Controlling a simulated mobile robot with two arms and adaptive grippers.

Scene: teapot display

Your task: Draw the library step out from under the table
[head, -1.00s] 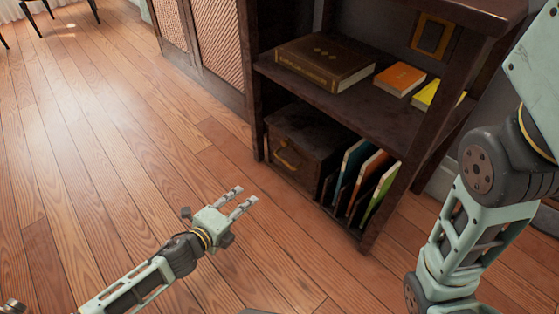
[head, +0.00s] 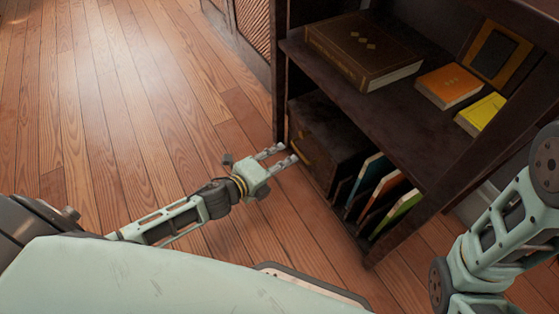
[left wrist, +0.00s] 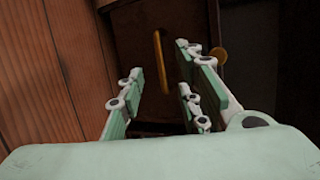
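The library step (head: 330,130) looks like a dark wooden box with a brass handle on its front. It sits on the floor in the lowest bay of the dark shelved table (head: 365,95). My left gripper (head: 287,154) is open just in front of the step's front face. In the left wrist view the brass handle (left wrist: 160,62) shows upright ahead, between the spread fingers, against the step's dark front (left wrist: 140,30). I cannot tell if any finger touches it. My right gripper is out of view; only my right arm shows.
Upright thin books (head: 385,192) stand beside the step, to its right. A big brown book (head: 360,50), an orange book (head: 448,86), a yellow book (head: 480,113) and a frame (head: 495,52) are on the shelf above. The wooden floor (head: 120,110) to the left is clear.

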